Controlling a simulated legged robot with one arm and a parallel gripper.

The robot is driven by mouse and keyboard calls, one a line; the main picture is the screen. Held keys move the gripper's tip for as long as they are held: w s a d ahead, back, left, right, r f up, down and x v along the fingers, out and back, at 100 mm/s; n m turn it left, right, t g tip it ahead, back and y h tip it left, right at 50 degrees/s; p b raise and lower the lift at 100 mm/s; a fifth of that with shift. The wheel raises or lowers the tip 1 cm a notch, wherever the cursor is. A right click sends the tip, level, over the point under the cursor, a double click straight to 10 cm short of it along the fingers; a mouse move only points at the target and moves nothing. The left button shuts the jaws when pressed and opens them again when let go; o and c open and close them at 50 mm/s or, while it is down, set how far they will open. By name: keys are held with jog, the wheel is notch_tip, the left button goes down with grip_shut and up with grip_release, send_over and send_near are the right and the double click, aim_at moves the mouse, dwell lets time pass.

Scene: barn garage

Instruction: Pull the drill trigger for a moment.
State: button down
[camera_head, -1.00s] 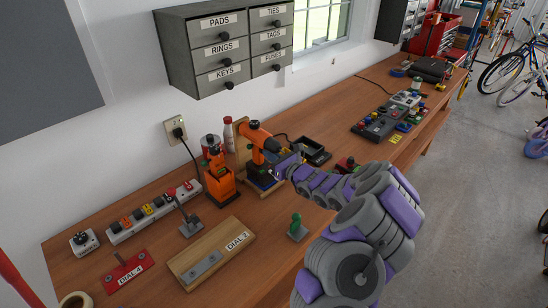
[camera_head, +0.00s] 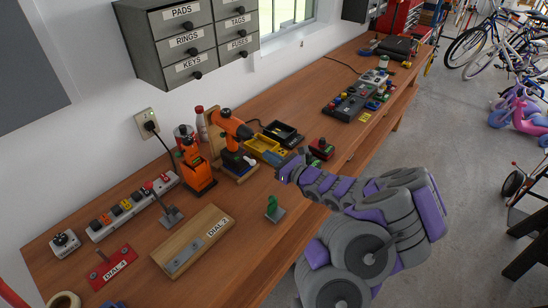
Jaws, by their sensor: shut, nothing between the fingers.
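The orange drill (camera_head: 230,124) stands on a wooden stand (camera_head: 216,144) on the workbench, its dark base (camera_head: 238,163) below. The trigger is too small to make out clearly. My gripper (camera_head: 283,172) is to the right of the drill, apart from it, above the bench. It is shut and holds nothing.
An orange tool (camera_head: 196,168) stands left of the drill. A yellow-edged tray (camera_head: 266,149) and a red box with a green button (camera_head: 321,149) lie behind my gripper. Labelled drawers (camera_head: 186,42) hang above.

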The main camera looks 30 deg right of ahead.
jog(key=shift+s, duration=0.6)
jog(key=shift+d, duration=0.1)
jog(key=s+a+r+n+g+y, duration=0.1)
jog(key=a+r+n+g+y, duration=0.25)
jog(key=a+r+n, duration=0.45)
jog(key=s+a+r+n+g+y, duration=0.25)
jog(key=a+r+n+y, duration=0.2)
jog(key=a, duration=0.85)
jog(key=s+a+r+n+g+y, duration=0.1)
jog(key=s+a+r+n+g, duration=0.1)
jog(key=s+a+n+g, duration=0.8)
jog(key=s+a+f+n+g+h, duration=0.2)
jog(key=s+n+h, duration=0.1)
jog(key=s, duration=0.5)
jog(key=s+a+f+n+g+h, duration=0.1)
jog(key=s+a+f+n+h, duration=0.2)
jog(key=s, duration=0.5)
jog(key=s+d+n+h+b, duration=0.1)
jog(key=s+d+n+h, duration=0.3)
jog(key=s+d+h, duration=0.4)
jog(key=s+d, duration=0.2)
jog(key=d, duration=0.3)
jog(key=shift+s+f+h, duration=0.15)
jog(key=shift+s+h, duration=0.15)
jog(key=shift+s, duration=0.05)
